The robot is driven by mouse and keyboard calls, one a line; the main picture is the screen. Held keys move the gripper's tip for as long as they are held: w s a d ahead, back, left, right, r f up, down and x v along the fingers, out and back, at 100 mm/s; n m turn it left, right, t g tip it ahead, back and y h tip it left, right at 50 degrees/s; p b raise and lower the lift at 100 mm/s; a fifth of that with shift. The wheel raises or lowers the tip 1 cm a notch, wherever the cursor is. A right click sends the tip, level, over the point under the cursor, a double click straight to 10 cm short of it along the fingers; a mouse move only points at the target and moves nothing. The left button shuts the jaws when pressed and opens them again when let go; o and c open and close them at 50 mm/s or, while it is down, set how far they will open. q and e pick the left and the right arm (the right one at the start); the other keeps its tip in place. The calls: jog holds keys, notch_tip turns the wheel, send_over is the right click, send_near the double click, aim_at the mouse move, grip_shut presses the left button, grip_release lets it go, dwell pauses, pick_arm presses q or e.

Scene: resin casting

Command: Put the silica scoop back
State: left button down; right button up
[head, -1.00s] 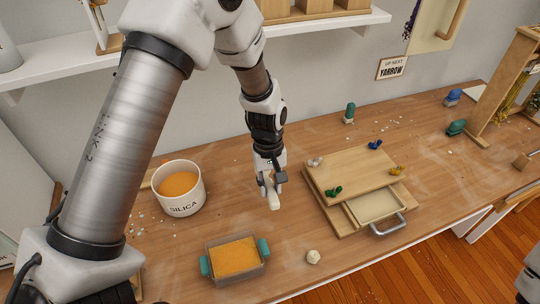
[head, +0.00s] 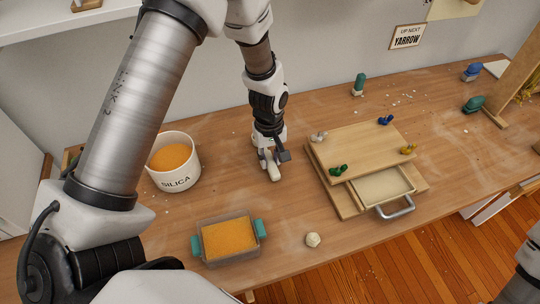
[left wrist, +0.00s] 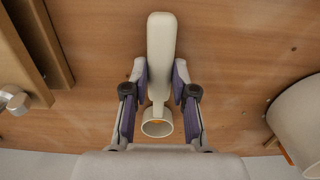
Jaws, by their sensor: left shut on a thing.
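My left gripper (head: 268,162) is shut on the pale silica scoop (head: 274,174) near the bench top, to the right of the silica tub. In the left wrist view, the scoop (left wrist: 161,40) has its handle between the two fingers (left wrist: 160,78) and pointing away, with its round hollow cup on the near side. Whether the scoop touches the bench is unclear. The white tub marked SILICA (head: 176,183) holds orange grains. Its side also shows at the right of the left wrist view (left wrist: 299,115). My right gripper is out of view.
A clear bin of orange grains with teal handles (head: 228,240) stands in front. A wooden press board with coloured clamps (head: 362,150) and an open drawer (head: 385,187) lies right of the gripper. A whitish ball (head: 312,240) sits near the front edge. Bench between tub and board is mostly bare.

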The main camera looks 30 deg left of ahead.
aim_at(269, 158)
pick_arm(q)
jog(key=c, duration=0.9)
grip_release()
jog(key=shift+f, duration=0.15)
jog(key=shift+c, duration=0.2)
notch_tip(269, 158, up, 12)
jog(key=b, duration=0.1)
jog(key=shift+w+a+r, duration=0.2)
jog(key=shift+w+a, duration=0.05)
